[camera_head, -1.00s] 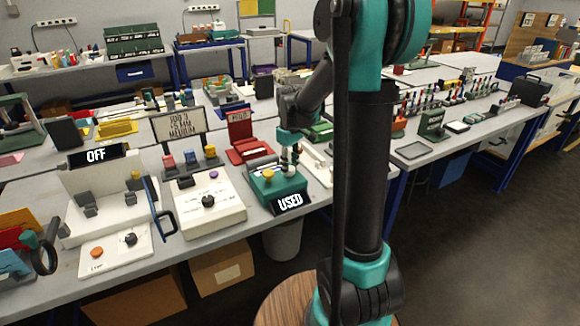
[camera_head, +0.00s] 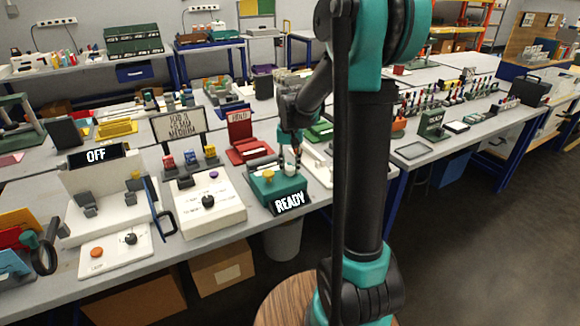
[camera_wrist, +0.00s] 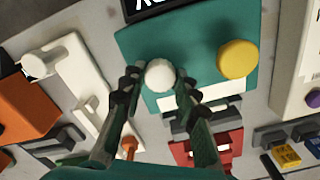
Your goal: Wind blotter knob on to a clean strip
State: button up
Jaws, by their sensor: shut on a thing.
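The teal blotter box (camera_head: 270,192) stands on the bench, and its black sign (camera_head: 291,202) reads READY. It also shows in the wrist view (camera_wrist: 205,25), with a white strip (camera_wrist: 200,101) along one side. A yellow knob (camera_head: 268,175) is on its top; in the wrist view it is the yellow disc (camera_wrist: 237,59). A round white knob (camera_wrist: 160,75) sits on the box beside it. My gripper (camera_wrist: 158,82) is shut on the white knob, one finger on each side. In the head view my gripper (camera_head: 294,158) is over the box's right part.
A cream box with a black knob (camera_head: 208,202) stands left of the blotter. A red tray (camera_head: 247,151) is behind it. A white machine with an OFF sign (camera_head: 95,156) stands further left. A white piece (camera_wrist: 90,85) lies close beside my fingers in the wrist view.

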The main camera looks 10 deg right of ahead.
aim_at(290, 168)
jog(key=shift+m, duration=0.8)
jog(key=o, duration=1.2)
jog(key=shift+c, duration=0.2)
notch_tip(290, 168, up, 12)
jog(key=s+d+f+n+t, duration=0.2)
jog(key=s+f, duration=0.6)
jog(key=s, duration=0.3)
jog(key=s+d+f+n+t, duration=0.2)
jog(key=s+f, duration=0.7)
jog(key=s, duration=0.2)
